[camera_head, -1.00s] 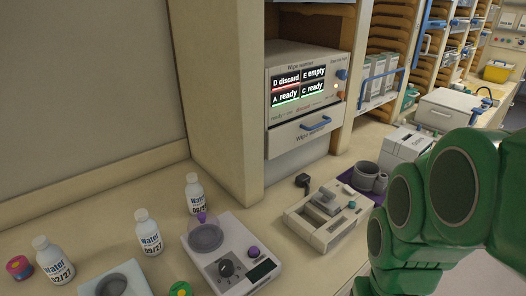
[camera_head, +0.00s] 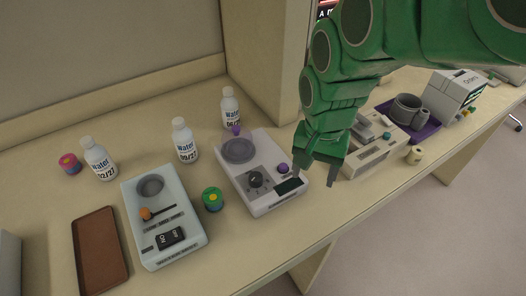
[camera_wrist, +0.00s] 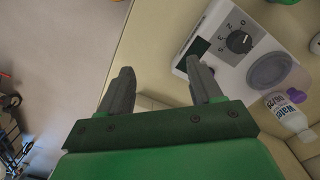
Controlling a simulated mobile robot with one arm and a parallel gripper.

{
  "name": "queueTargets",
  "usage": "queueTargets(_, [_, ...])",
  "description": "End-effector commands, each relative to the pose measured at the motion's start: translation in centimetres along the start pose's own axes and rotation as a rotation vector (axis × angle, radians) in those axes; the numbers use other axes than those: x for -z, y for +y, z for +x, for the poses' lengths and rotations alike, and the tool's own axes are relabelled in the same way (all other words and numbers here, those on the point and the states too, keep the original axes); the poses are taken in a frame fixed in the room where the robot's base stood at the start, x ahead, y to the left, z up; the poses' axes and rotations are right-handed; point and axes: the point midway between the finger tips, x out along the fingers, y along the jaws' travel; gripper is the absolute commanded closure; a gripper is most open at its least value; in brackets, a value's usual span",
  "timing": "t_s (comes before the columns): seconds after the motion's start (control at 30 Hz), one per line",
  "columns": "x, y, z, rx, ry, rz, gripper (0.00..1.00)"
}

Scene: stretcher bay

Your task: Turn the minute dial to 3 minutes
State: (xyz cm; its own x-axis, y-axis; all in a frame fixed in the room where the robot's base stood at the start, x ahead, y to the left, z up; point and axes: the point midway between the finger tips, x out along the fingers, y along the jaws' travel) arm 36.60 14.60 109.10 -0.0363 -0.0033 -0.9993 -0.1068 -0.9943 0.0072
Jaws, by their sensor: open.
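The minute dial (camera_head: 255,180) is a black knob on top of a white device (camera_head: 262,205). In the wrist view the dial (camera_wrist: 239,42) shows a ring of numbers around it; which number it points to is too small to tell. The device also has a grey round pad (camera_head: 238,150), a purple button (camera_head: 283,168) and a dark display (camera_head: 289,187). My gripper (camera_head: 314,178) is open and empty, right of the dial, above the device's right edge. In the wrist view its fingers (camera_wrist: 162,72) are apart, to the left of the dial and touching nothing visible.
A pale blue device (camera_head: 190,238) and a green-blue round container (camera_head: 212,199) are left of the white device. Several water bottles (camera_head: 185,142) stand behind. A beige device (camera_head: 370,160) is right of my gripper. A brown tray (camera_head: 101,250) lies far left.

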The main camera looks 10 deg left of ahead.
Motion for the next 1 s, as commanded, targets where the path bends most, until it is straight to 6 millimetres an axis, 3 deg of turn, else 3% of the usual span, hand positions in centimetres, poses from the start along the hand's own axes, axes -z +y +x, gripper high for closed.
queueTargets(0.2, [1.6, -6.9, 1.1, 0.022, 0.017, 0.035, 0.36])
queueTargets(0.43, [2.2, -12.2, 1.9, 0.046, 0.036, 0.073, 0.36])
queueTargets(0.6, [2.2, -13.6, 2.3, 0.052, 0.037, 0.087, 0.36])
queueTargets(0.77, [2.3, -13.7, 2.9, 0.052, 0.037, 0.089, 0.36])
queueTargets(1.0, [2.3, -13.7, 5.5, 0.051, 0.035, 0.088, 0.36])
